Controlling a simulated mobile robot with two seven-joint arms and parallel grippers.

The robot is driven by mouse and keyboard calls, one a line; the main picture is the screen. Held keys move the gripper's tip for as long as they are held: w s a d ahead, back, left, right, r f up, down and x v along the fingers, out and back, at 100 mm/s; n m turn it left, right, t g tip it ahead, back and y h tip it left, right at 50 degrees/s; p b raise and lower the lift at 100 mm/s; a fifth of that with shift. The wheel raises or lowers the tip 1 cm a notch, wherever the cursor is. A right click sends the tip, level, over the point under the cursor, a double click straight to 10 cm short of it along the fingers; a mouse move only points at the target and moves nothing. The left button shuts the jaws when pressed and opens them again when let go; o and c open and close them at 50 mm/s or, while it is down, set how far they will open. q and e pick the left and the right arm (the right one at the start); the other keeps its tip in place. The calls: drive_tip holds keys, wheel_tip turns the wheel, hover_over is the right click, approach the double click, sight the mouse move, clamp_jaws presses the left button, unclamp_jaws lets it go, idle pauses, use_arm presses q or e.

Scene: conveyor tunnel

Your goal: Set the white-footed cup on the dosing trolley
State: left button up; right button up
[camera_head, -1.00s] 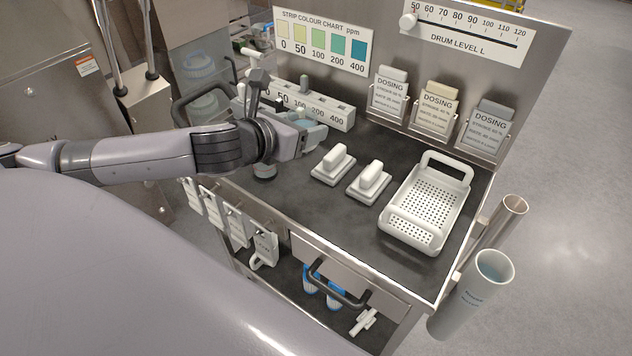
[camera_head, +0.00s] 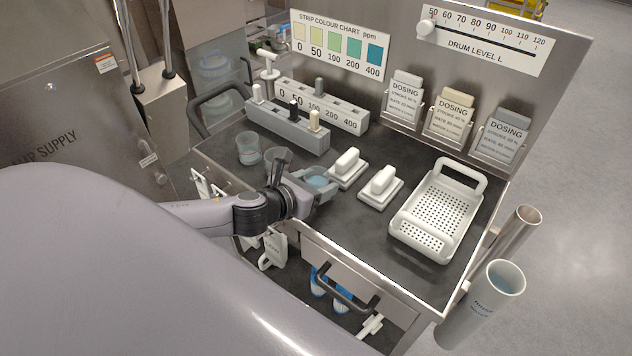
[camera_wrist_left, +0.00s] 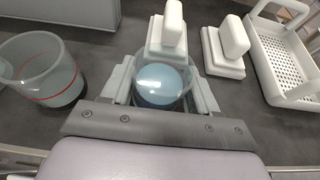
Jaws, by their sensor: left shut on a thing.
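My left gripper (camera_head: 306,186) is shut on a clear cup of blue liquid (camera_head: 318,181), over the front part of the dosing trolley's dark top (camera_head: 362,236). In the left wrist view the same cup (camera_wrist_left: 162,84) sits between the two pale fingers. Its foot is hidden, so I cannot tell the foot's colour or whether it touches the top. Two other clear cups stand to the left, one farther back (camera_head: 248,148) and one partly behind my gripper (camera_head: 279,156). In the left wrist view a cup with a red line and dark foot (camera_wrist_left: 45,72) stands left. My right gripper is not in view.
Two white handled blocks (camera_head: 347,168) (camera_head: 380,188) stand just right of the held cup. A white perforated tray (camera_head: 438,210) lies farther right. A grey rack with knobs (camera_head: 287,127) and a numbered strip holder (camera_head: 338,112) stand behind. The front right top is clear.

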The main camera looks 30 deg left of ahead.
use_arm(q)
drive_tip(key=shift+f, duration=0.2)
drive_tip(key=o, duration=1.5)
drive_tip(key=shift+r, duration=0.15)
drive_tip(key=shift+s+r, duration=0.1)
drive_tip(key=d+v, duration=0.1)
drive_tip(key=v, duration=1)
drive_tip(key=shift+s+a+r+b, duration=0.15)
drive_tip(key=shift+s+a+b, duration=0.25)
drive_tip(key=shift+a, duration=0.1)
